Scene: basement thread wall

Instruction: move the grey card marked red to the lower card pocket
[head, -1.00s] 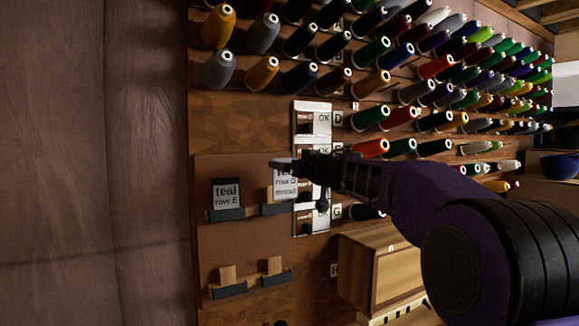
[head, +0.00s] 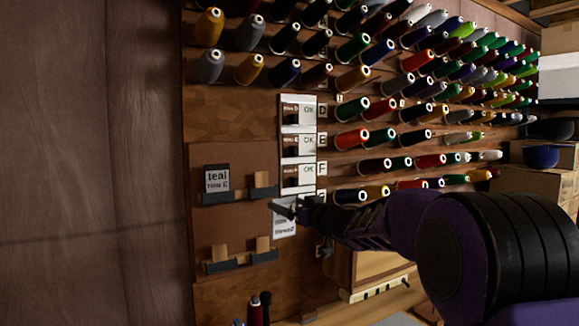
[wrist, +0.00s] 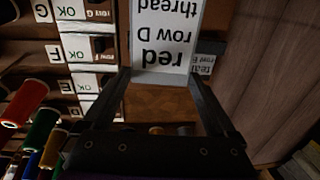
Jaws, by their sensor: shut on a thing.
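My gripper (head: 284,208) is shut on the grey card marked red (head: 285,229). In the wrist view the card (wrist: 165,45) sits upside down between the fingers (wrist: 160,76), reading "red row D thread". In the head view it hangs clear of the pockets, right of the pocket board (head: 235,222) and a little above the level of the lower pockets. The lower row has a left pocket (head: 221,266) and a right pocket (head: 265,257), both without a card. The upper right pocket (head: 264,193) is also empty.
A teal card (head: 216,180) stands in the upper left pocket (head: 217,197). White OK label cards (head: 306,145) run down the wall beside the board. Thread cones (head: 380,108) stick out above and right. A wooden box (head: 378,265) is below my arm.

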